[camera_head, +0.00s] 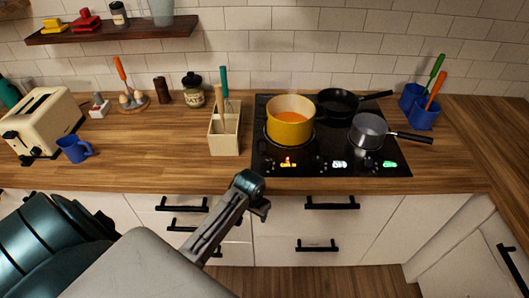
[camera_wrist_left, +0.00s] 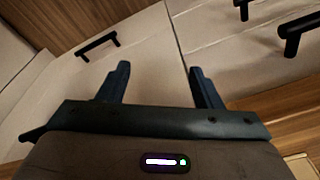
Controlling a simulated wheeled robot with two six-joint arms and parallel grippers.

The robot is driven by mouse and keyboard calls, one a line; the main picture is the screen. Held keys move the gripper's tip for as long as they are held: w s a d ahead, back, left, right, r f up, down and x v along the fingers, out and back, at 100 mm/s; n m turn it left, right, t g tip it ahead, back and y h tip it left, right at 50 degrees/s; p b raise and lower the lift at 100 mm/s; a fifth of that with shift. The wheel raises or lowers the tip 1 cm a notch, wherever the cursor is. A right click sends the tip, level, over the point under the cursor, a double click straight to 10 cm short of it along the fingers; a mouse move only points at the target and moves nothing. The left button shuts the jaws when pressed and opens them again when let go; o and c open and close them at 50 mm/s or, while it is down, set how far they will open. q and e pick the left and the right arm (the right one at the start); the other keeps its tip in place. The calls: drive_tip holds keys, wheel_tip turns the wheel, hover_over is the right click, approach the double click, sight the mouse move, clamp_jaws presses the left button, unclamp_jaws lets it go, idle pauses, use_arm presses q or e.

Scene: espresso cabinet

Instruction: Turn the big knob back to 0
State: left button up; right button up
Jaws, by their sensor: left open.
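The black cooktop (camera_head: 262,150) is set into the wooden counter. Along its front edge sit small dark controls and lit displays: an orange one (camera_head: 288,162), a white one (camera_head: 340,165) and a green one (camera_head: 389,164). The knobs are too small and dark to tell which is the big one or where it points. My left gripper (camera_head: 258,208) is in front of the counter edge, below the cooktop's left front corner and apart from it. In the left wrist view it (camera_wrist_left: 159,75) is open and empty, facing the white drawer fronts. My right gripper is not in view.
A yellow pot (camera_head: 289,131) with orange liquid, a black pan (camera_head: 337,103) and a grey saucepan (camera_head: 368,132) stand on the cooktop. A utensil box (camera_head: 224,140) stands to its left. Black drawer handles (camera_head: 332,204) stick out below the counter.

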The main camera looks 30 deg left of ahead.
use_arm(q)
wheel_tip(320, 180, up, 8)
drive_tip(key=w+r, duration=0.1)
drive_tip(key=w, duration=0.2)
wheel_tip(320, 180, up, 9)
drive_tip(key=n+g, duration=0.2)
hover_over(265, 159)
drive_tip(key=shift+h, duration=0.4)
wheel_tip(265, 159, down, 10)
drive_tip(key=p, duration=0.2)
drive_tip(key=shift+a+p, duration=0.1)
drive_tip(key=shift+p, duration=0.3)
drive_tip(key=c, duration=1)
